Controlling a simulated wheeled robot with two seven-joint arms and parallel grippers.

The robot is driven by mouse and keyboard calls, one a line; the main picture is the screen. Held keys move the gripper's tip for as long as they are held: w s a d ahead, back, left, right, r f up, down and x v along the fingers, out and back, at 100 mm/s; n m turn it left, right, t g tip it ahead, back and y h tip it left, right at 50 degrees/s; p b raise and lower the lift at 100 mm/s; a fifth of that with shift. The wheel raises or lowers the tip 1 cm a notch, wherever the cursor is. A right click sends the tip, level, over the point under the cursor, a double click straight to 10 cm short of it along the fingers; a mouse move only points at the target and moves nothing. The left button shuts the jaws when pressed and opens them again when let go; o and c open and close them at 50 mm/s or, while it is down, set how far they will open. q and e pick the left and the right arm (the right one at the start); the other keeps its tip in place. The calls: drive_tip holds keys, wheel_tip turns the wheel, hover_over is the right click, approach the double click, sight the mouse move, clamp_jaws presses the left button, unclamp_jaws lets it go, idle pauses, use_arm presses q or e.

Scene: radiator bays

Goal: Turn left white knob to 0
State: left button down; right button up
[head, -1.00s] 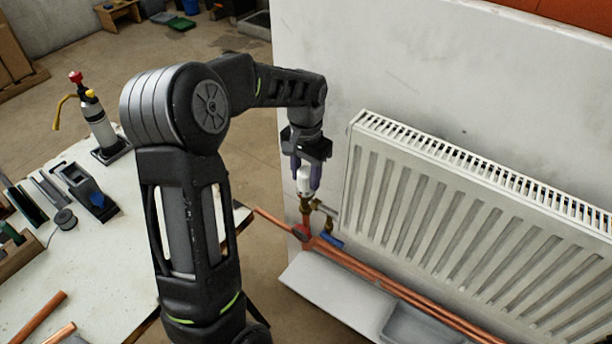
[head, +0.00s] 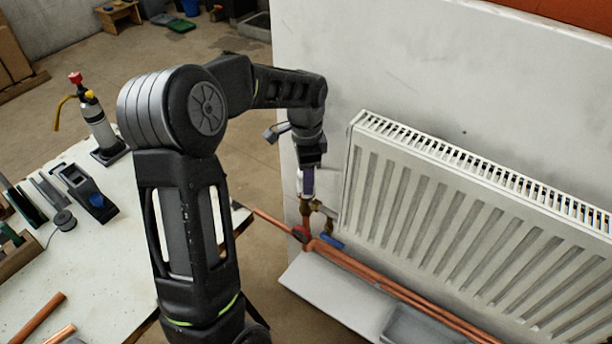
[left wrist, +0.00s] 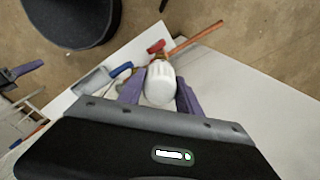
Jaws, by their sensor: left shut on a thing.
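The white knob (left wrist: 160,84) sits on a brass valve (head: 318,205) at the left end of the radiator. In the left wrist view it stands between the two purple fingers. My left gripper (head: 307,184) points down over the valve and is shut on the knob. In the head view the fingers hide most of the knob, so its number marks cannot be read.
The white radiator (head: 470,220) hangs on the wall to the right. A red-handled valve (head: 301,233), a blue handle (head: 331,241) and copper pipes (head: 380,284) lie just below. A workbench (head: 95,262) with tools stands at left.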

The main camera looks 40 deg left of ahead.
idle(0.4)
use_arm(q)
drive_tip(key=c, duration=0.8)
unclamp_jaws()
wheel_tip(320, 180, up, 8)
drive_tip(key=shift+f+b, duration=0.1)
drive_tip(key=shift+b, duration=0.35)
